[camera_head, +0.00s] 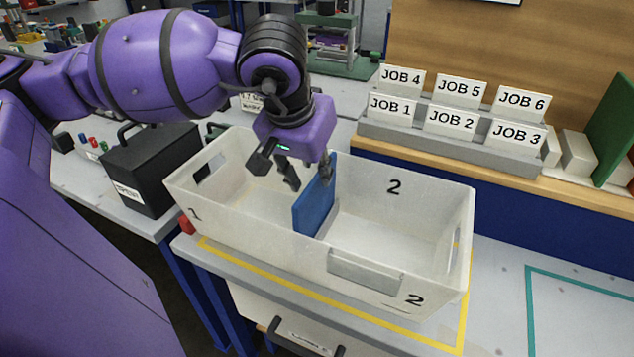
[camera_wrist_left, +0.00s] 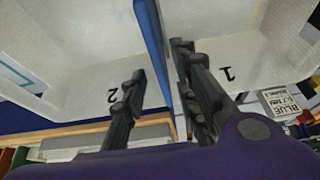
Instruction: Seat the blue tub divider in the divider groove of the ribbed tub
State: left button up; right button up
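The ribbed tub (camera_head: 430,215) is a long white box on the bench, with "2" on its right-hand walls. The blue tub divider (camera_head: 312,208) stands upright across the tub near its middle. Its lower edge and the divider groove are hidden, so I cannot tell how deep it sits. My left gripper (camera_head: 308,172) is above the tub at the divider's far end, fingers pointing down. In the left wrist view my left gripper (camera_wrist_left: 160,85) is open, with the blue divider (camera_wrist_left: 152,35) between its fingers, closer to the right-hand finger. My right gripper is not in view.
A black box (camera_head: 155,175) stands left of the tub. Job cards (camera_head: 450,118) stand on a grey rack behind, to the right. Yellow tape (camera_head: 330,302) marks the bench around the tub. The bench right of the tub is clear, with a teal outline (camera_head: 530,300).

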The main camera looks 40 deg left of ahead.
pick_arm(q)
jog(key=shift+v, duration=1.65)
